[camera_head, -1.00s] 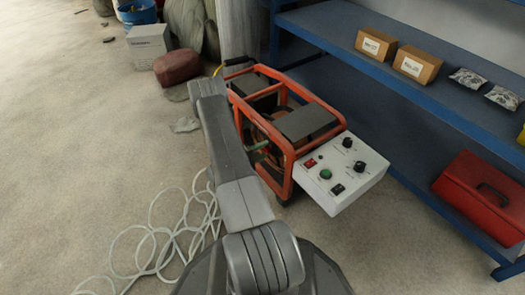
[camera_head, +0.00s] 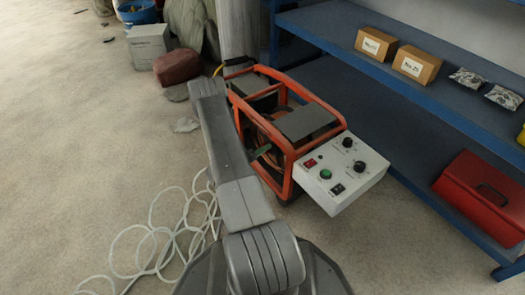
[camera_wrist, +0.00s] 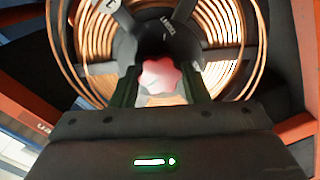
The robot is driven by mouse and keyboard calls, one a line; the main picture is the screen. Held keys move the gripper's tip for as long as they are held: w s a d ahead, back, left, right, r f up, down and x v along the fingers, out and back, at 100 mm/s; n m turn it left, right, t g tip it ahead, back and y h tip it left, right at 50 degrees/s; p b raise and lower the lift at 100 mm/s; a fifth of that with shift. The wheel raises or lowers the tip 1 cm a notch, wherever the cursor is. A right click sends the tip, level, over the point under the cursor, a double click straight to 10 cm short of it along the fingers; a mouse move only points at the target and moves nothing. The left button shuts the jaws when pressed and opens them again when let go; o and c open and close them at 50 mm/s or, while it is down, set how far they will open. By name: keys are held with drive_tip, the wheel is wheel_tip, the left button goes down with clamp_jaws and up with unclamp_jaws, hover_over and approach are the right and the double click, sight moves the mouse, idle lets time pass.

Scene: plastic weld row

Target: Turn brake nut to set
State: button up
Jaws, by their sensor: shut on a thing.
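The brake nut (camera_wrist: 162,77) is a pinkish-red lobed knob at the dark hub of a wire spool (camera_wrist: 218,22), seen in the wrist view. My gripper (camera_wrist: 165,88) is shut on the nut, with one dark finger on each side of it. The spool carries coppery wire and sits inside an orange-framed machine (camera_head: 283,120). In the head view my arm reaches the left side of this frame. The nut and most of the spool are hidden there behind my arm and the frame.
A white control box (camera_head: 343,178) with knobs and switches is at the machine's front. Blue shelving (camera_head: 420,107) with boxes, bags and a red toolbox (camera_head: 485,195) stands to the right.

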idle(0.3)
drive_tip(key=o, duration=1)
drive_tip(key=shift+c, duration=0.2)
drive_tip(key=p+v, duration=0.3)
drive_tip(key=v, duration=1.1)
drive_tip(key=shift+p, duration=0.35)
drive_tip(key=b+x, duration=0.3)
drive_tip(key=x, duration=1.1)
drive_tip(key=shift+b, duration=0.35)
drive_tip(key=shift+a, duration=0.1)
